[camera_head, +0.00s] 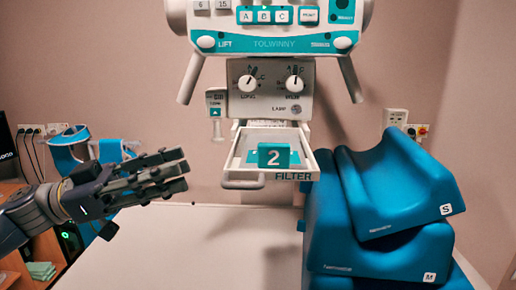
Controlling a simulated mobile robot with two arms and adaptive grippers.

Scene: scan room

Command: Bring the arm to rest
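My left arm (32,212) comes in from the left edge, above the left part of the white table. Its gripper (180,172) points to the right, with its dark fingers stretched out straight and slightly apart. Nothing shows between the fingers. The gripper is to the left of the filter tray and apart from it. My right arm and gripper are out of view.
A white machine (272,42) stands at the back. Its open filter tray (243,184) holds a teal block (273,155) marked 2. Blue cushions (400,190) are stacked at the right. The white table (200,250) is clear in the middle. A blue brace (68,150) is behind my gripper.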

